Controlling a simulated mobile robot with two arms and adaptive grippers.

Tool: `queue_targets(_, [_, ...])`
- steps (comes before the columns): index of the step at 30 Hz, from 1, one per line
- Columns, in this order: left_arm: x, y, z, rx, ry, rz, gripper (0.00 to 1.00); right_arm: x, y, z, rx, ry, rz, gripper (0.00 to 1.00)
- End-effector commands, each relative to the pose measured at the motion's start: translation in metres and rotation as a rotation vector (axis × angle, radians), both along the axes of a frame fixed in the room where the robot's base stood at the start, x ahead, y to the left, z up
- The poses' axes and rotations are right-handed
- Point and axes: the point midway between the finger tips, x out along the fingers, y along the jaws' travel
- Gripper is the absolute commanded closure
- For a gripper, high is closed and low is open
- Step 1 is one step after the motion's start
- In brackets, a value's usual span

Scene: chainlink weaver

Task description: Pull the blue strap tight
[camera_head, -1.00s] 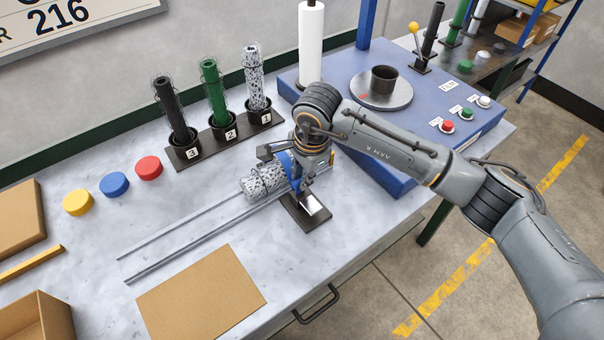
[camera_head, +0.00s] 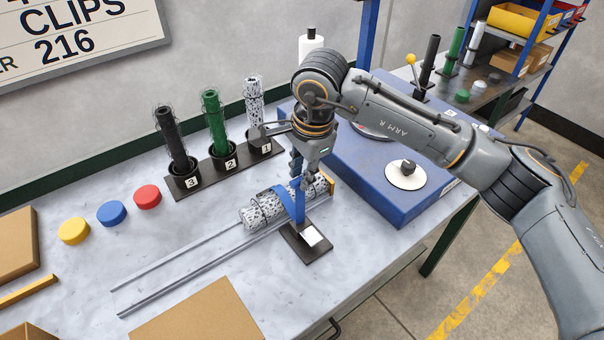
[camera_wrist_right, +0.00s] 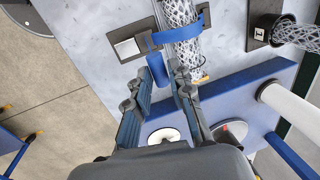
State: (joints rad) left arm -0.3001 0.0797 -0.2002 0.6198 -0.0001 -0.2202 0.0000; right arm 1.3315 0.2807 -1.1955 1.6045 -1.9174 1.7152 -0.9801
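A blue strap (camera_head: 286,202) runs over a mesh-patterned roll (camera_head: 262,208) lying on the rails on the bench. It also crosses the roll in the right wrist view (camera_wrist_right: 176,32). The strap's tail (camera_head: 300,208) stands upright from a dark bracket with a pale plate (camera_head: 309,236). My right gripper (camera_head: 299,180) is directly above the strap, pointing down. In the right wrist view its fingers (camera_wrist_right: 161,72) are apart, with the tail (camera_wrist_right: 157,67) between their tips. A narrow gap shows beside the tail, and I see no firm contact. My left gripper is out of view.
A blue machine block (camera_head: 395,205) with a white disc (camera_head: 406,175) stands to the right. Behind is a rack of numbered tubes (camera_head: 222,158). Yellow, blue and red caps (camera_head: 112,212) lie left. Cardboard (camera_head: 200,318) lies in front. The bench around the rails is mostly clear.

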Motion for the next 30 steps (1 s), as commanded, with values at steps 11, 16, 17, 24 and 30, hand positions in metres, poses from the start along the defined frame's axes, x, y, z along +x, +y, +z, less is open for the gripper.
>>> queue_targets(11, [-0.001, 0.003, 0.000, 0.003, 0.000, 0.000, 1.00, 0.000, 0.000, 0.001, 0.001, 0.001, 0.000, 0.60])
queue_targets(16, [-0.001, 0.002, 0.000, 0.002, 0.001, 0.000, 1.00, -0.002, -0.002, 0.016, 0.000, -0.002, 0.000, 0.60])
queue_targets(17, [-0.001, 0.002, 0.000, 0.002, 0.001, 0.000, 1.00, -0.003, -0.002, 0.021, 0.000, -0.004, 0.000, 0.60])
queue_targets(24, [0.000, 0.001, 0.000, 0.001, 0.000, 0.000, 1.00, -0.011, -0.008, 0.072, 0.001, -0.005, 0.001, 0.60])
queue_targets(30, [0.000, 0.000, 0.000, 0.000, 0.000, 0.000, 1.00, -0.016, -0.012, 0.105, 0.001, -0.003, 0.000, 0.60])
